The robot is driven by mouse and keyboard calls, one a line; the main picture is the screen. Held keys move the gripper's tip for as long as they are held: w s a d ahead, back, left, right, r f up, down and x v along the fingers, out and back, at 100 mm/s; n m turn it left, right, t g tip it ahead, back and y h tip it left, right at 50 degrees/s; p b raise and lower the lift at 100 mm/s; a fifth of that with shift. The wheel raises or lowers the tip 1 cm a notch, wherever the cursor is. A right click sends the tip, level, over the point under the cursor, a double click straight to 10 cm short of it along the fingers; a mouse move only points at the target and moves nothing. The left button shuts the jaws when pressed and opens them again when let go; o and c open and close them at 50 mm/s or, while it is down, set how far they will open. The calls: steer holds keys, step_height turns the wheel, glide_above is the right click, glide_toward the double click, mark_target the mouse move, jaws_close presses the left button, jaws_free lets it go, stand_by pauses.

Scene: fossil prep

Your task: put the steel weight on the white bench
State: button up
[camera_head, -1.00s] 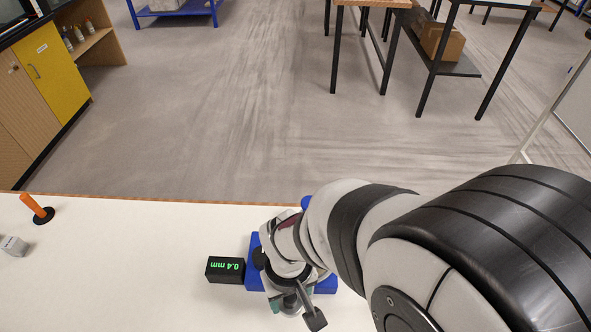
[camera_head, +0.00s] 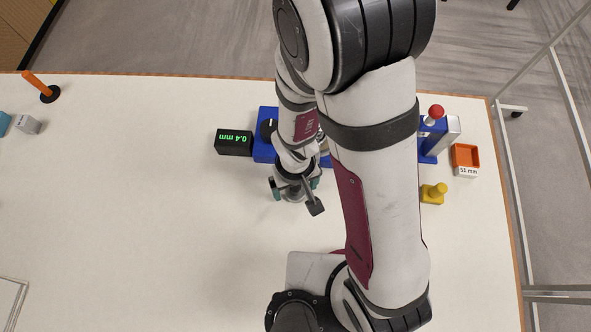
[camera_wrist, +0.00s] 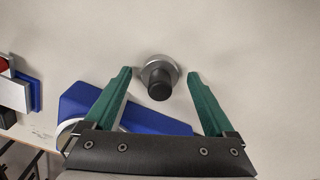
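The steel weight (camera_wrist: 158,76), a round grey disc with a black knob, shows in the wrist view between and slightly beyond my fingertips. Bare white bench (camera_wrist: 240,60) surrounds it, and it appears to stand upright there. My gripper (camera_wrist: 159,74) is open, with a green finger on each side of the knob and a gap to both. In the head view my gripper (camera_head: 295,186) is low over the white bench (camera_head: 130,200), just on the near side of a blue base (camera_head: 263,150). The weight is hidden there behind my wrist.
A black "0.4 mm" display (camera_head: 234,142) adjoins the blue base. To the right are a blue stand with a red ball (camera_head: 435,111), an orange tray (camera_head: 465,156) and a yellow knobbed piece (camera_head: 433,193). The left-middle bench is clear.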

steer(key=shift+r, duration=0.1)
step_height(320, 180, up, 12)
steer(key=s+d+r+m+y, duration=0.1)
steer(key=s+d+r+m, duration=0.6)
steer(key=m, duration=0.3)
steer(key=shift+s+d+r+y, duration=0.35)
steer(key=shift+d+r+y, duration=0.05)
steer(key=shift+d+r, duration=0.45)
